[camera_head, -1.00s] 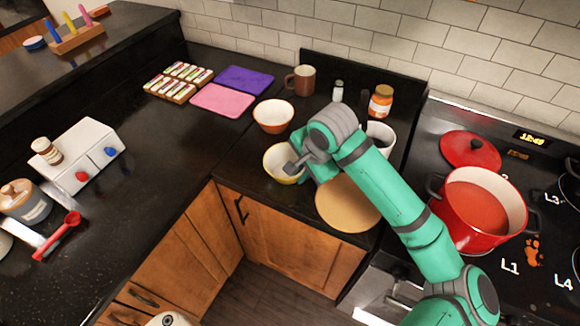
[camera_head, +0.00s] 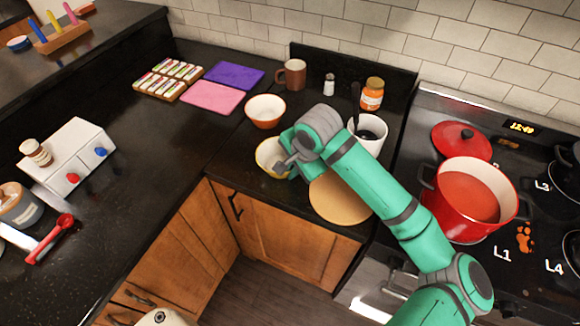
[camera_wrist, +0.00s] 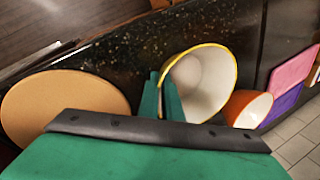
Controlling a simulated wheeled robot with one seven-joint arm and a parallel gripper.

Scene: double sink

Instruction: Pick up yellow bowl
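The yellow bowl (camera_head: 266,152), white inside with a yellow rim, sits on the dark counter left of the round tan board (camera_head: 338,199). My gripper (camera_head: 284,167) is at the bowl's right side and covers part of it. In the wrist view, the yellow bowl (camera_wrist: 205,82) lies just right of my gripper (camera_wrist: 162,82). Its two green fingers are apart, with a gap between them at the bowl's near rim. The right finger overlaps the bowl's inside; the left is outside the rim. Whether they touch the bowl cannot be told.
An orange bowl (camera_head: 265,110) stands close behind the yellow bowl. A red pot (camera_head: 470,195) is on the stove at right.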

